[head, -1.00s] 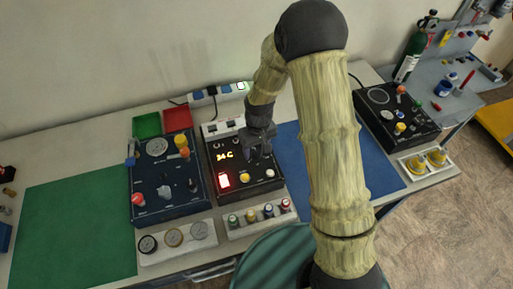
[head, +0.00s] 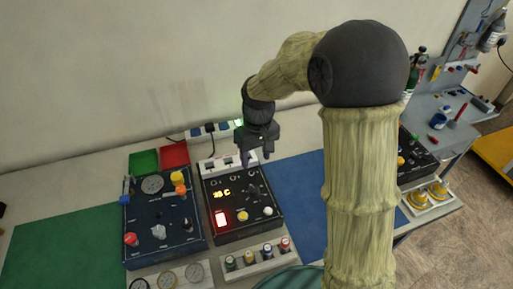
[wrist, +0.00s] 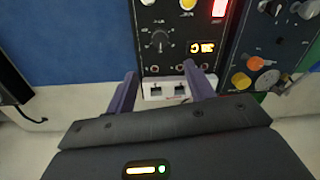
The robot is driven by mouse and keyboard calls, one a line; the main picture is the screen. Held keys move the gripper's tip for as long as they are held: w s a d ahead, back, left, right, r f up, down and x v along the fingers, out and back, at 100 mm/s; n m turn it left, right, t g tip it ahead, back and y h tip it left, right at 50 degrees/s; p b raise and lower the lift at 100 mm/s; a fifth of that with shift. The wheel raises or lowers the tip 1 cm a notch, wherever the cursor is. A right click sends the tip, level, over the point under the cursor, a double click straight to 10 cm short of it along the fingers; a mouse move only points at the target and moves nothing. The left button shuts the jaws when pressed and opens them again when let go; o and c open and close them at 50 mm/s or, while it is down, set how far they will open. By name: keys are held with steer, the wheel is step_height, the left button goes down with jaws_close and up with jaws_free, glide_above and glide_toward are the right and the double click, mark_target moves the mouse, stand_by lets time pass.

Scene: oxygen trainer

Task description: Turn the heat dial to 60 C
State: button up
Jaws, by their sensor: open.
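The heat dial (wrist: 158,41) is a dark round knob with a pale scale around it, on the black control box (head: 238,222). It shows in the wrist view, ahead of my fingertips. In the head view the dial (head: 252,189) is small and dark, just below my gripper. My gripper (head: 256,160) is open and empty, raised above the far part of the box and apart from the dial. In the wrist view my gripper (wrist: 161,72) has its two fingers spread. The orange display (head: 221,193) appears to read in the mid-30s C; the last digit is unclear.
A lit red switch (head: 221,218), a yellow button and a white button sit on the box's near side. A dark blue panel (head: 165,238) stands to the left. A row of coloured caps (head: 257,256) lies in front. The blue mat (head: 300,190) to the right is clear.

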step_height(320, 180, up, 3)
steer(key=shift+d+r, duration=0.1)
steer(key=shift+r, duration=0.05)
stand_by(0.4)
steer(key=s+d+f+m+t, duration=0.1)
steer(key=s+d+f+m, duration=0.1)
steer(key=s+d, duration=0.4)
steer(key=s+d+f+m+t, duration=0.1)
steer(key=s+d+m, duration=0.2)
steer(key=s+d, duration=0.4)
steer(key=shift+f+t+h, duration=0.3)
steer(key=shift+f+t, duration=0.05)
steer(key=shift+t, duration=0.05)
stand_by(0.4)
